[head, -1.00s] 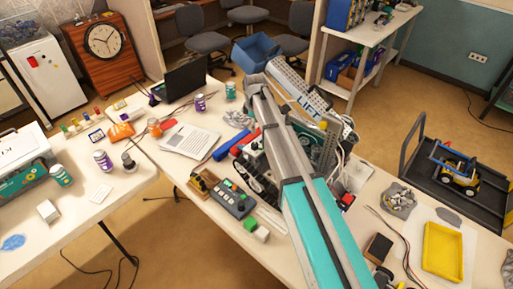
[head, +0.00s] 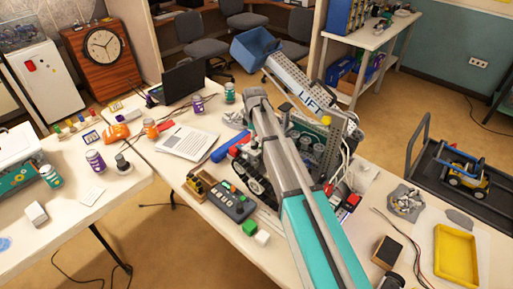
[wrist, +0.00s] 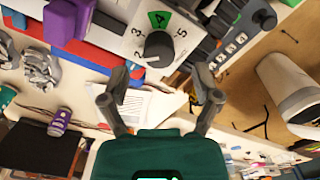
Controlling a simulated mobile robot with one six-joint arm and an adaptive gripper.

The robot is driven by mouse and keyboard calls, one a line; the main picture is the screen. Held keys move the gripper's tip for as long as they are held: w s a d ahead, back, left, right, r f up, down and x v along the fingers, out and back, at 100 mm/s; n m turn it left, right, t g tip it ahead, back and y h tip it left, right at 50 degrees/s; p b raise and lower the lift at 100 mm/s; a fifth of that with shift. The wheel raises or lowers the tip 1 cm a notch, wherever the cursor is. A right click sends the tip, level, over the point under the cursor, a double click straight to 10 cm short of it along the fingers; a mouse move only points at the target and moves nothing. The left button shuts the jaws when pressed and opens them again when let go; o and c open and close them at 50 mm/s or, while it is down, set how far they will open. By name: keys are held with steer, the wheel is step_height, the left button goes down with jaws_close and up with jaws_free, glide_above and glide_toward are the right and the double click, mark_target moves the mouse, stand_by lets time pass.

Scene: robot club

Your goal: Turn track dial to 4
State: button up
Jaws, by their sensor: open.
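The track dial (wrist: 158,47) is a dark round knob on a pale panel (wrist: 135,18) at the top of the wrist view. The numbers 2, 3, 4 and 5 show around it, with a green wedge at the 4. I cannot tell for sure where the knob points. My gripper (wrist: 160,78) is open and empty, its fingers spread either side below the knob and apart from it. In the head view my arm covers the dial, and my gripper's fingers cannot be made out.
In the head view, a grey button box (head: 232,202) lies on the table left of my arm. A white LIFT ramp (head: 305,95) and a metal-framed machine stand beyond it. A yellow tray (head: 457,255) is at the right.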

steer(key=shift+f+b, duration=1.5)
steer(key=shift+f, duration=0.25)
